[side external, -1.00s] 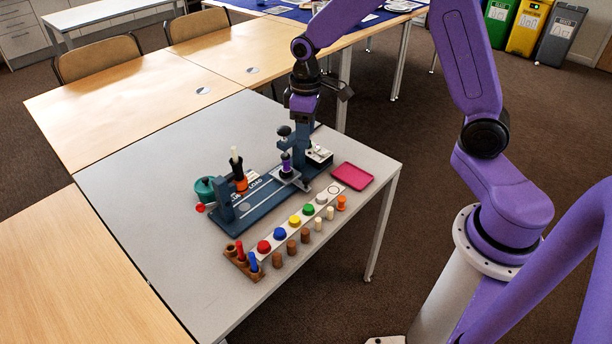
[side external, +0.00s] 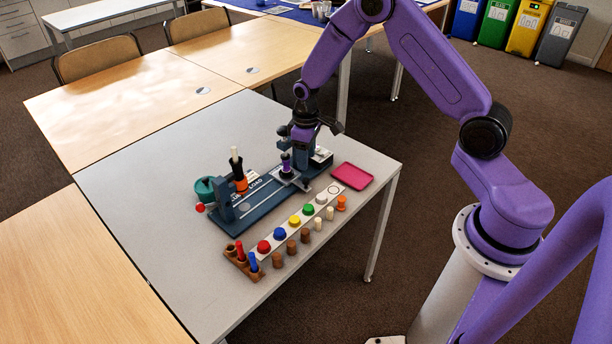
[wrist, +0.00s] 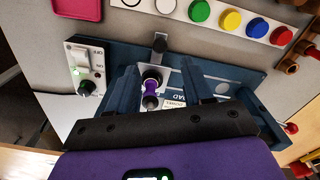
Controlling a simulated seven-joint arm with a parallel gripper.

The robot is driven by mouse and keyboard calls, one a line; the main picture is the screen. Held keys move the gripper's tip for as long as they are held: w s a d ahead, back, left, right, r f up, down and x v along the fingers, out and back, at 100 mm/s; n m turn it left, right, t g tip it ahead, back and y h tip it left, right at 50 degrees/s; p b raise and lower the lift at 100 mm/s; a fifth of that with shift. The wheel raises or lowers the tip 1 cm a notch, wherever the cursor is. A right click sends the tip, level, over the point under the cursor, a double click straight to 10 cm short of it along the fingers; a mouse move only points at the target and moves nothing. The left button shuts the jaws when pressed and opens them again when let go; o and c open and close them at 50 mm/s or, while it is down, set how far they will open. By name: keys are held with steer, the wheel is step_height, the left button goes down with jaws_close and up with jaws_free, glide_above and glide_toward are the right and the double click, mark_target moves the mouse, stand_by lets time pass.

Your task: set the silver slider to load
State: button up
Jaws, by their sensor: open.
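The silver slider (side external: 291,177) sits on the dark blue base (side external: 258,209) toward its right end in the side external view. A purple and black piece (side external: 286,164) stands upright on it. The lettering LOAD is on the base to the left of the slider there. In the wrist view, the silver slider (wrist: 171,77) and its dark tab (wrist: 160,43) lie below my gripper (wrist: 159,68). My two fingers are apart, on either side of the purple piece, which shows between them. I cannot tell whether they touch it or the slider.
A white switch box (wrist: 84,66) with a green light stands close beside the gripper. A magenta tray (side external: 352,176) lies right of the base. A strip with coloured buttons (side external: 294,221) and several pegs lie in front. The table's left part is clear.

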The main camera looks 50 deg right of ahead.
mark_target(306, 179)
step_height(306, 179, down, 8)
steer(key=shift+r, duration=0.1)
stand_by(0.4)
jaws_close()
